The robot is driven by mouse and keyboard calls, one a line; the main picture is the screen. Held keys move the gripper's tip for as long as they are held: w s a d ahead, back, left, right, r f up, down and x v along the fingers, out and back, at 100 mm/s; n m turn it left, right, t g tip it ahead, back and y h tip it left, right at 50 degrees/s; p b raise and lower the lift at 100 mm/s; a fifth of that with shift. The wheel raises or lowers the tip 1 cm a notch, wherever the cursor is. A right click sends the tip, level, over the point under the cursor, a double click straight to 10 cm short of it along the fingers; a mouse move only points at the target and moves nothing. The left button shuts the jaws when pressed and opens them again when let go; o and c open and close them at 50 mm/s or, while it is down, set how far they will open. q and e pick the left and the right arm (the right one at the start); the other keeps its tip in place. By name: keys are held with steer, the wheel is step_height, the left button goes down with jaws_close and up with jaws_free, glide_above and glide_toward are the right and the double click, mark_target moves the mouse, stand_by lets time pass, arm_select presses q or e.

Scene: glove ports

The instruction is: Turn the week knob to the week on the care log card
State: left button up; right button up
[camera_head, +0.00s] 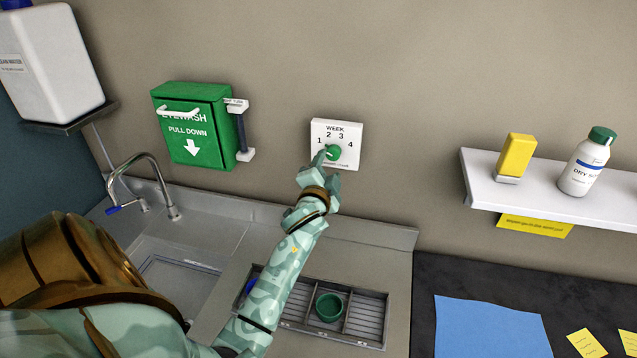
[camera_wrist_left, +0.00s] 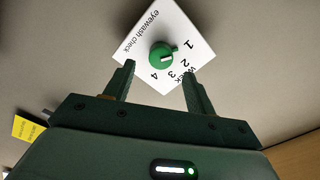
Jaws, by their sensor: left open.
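The week knob (camera_head: 334,152) is a round green knob on a white square plate (camera_head: 351,131) on the wall, marked WEEK with 1, 2, 3 and 4. In the left wrist view the knob (camera_wrist_left: 162,55) has a small pointer that seems to face the 1. My left gripper (camera_head: 327,164) is at the plate's lower edge. In the left wrist view its fingers (camera_wrist_left: 160,75) are apart, with the knob ahead between their tips and not gripped. I cannot make out a care log card with a readable week. My right gripper is out of view.
A green eyewash box (camera_head: 194,125) hangs left of the plate. A steel sink with a tap (camera_head: 165,190) and a drain tray with a green cup (camera_head: 329,307) lie below.

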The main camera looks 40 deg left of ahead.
arm_select(q)
steer(key=v, duration=1.1)
steer(key=shift+s+b, duration=0.25)
steer(key=shift+b, duration=0.2)
steer(key=shift+d+r, duration=0.1)
